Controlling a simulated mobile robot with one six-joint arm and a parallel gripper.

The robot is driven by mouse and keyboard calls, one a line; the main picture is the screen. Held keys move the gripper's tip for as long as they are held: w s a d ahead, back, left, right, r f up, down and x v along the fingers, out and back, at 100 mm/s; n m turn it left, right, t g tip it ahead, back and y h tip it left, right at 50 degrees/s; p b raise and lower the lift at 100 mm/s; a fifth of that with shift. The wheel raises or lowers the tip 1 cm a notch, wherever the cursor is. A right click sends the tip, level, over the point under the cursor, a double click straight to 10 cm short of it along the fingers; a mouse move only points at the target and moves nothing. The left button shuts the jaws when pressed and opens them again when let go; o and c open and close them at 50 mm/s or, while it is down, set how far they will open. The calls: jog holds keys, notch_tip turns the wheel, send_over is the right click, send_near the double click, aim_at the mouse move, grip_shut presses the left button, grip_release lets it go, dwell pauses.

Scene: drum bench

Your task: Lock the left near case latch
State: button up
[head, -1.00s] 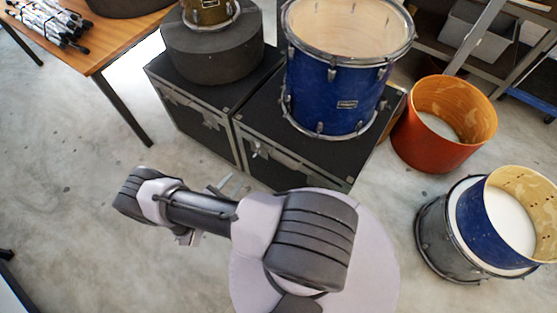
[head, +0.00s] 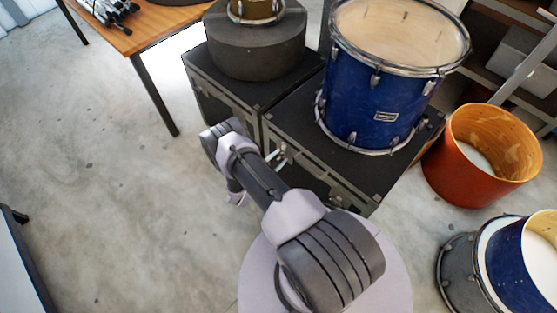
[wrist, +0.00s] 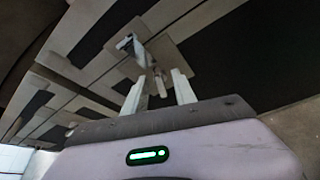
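In the wrist view a metal latch plate with a pale lever (wrist: 133,47) sits on a dark case front, just beyond my fingertips. My gripper (wrist: 158,88) is open, with its two pale fingers apart and a small pin-like part of the latch showing between them. I cannot see contact. In the head view two black cases stand side by side, a left case (head: 212,102) and a right case (head: 290,122). My arm covers much of their near faces. Pale metal parts (head: 281,157) show at the right case's front; I cannot tell latch from fingers there.
A blue drum (head: 375,85) stands on the right case. A dark round case (head: 255,50) with a small drum on top stands on the left case. An orange shell (head: 480,155) is at right. A wooden table (head: 150,30) is at upper left. The floor at left is clear.

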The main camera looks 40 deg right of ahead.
grip_shut()
jog(key=n+g, duration=0.2)
jog(key=n, duration=0.1)
jog(key=shift+w, duration=0.25)
grip_release()
jog(key=shift+a+r, duration=0.1)
